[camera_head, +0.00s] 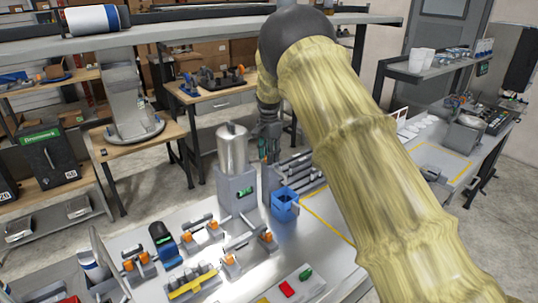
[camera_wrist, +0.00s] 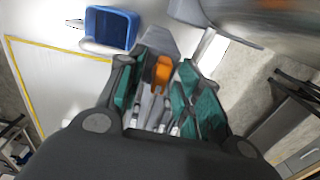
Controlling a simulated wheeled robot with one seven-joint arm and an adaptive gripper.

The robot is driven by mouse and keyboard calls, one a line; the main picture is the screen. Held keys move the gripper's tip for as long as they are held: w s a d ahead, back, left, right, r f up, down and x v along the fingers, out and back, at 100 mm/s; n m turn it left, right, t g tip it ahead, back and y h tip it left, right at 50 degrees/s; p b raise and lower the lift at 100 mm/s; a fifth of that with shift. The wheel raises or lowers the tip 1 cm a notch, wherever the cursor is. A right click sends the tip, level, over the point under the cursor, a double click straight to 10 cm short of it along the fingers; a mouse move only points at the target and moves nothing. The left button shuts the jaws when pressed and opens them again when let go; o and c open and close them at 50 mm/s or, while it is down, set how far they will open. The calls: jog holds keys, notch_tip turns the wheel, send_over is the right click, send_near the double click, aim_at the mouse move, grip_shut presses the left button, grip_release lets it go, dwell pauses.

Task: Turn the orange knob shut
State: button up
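The orange knob (camera_wrist: 162,72) shows in the wrist view on a grey fitting, between the two green-padded fingers of my gripper (camera_wrist: 165,82). The fingers are spread to either side of it with gaps visible; I cannot tell whether either touches it.
A blue bin (camera_head: 284,205) stands on the bench close to the dispenser; it also shows in the wrist view (camera_wrist: 111,27). Several fixtures with orange parts (camera_head: 203,230) sit at the front left. A shelf (camera_head: 175,27) runs above the bench. Yellow lines mark a clear area right of the bin.

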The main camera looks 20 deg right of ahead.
jog(key=shift+a+r, duration=0.25)
jog(key=shift+a, duration=0.05)
notch_tip(320, 180, up, 12)
jog(key=shift+d+f, duration=0.2)
dwell(0.4)
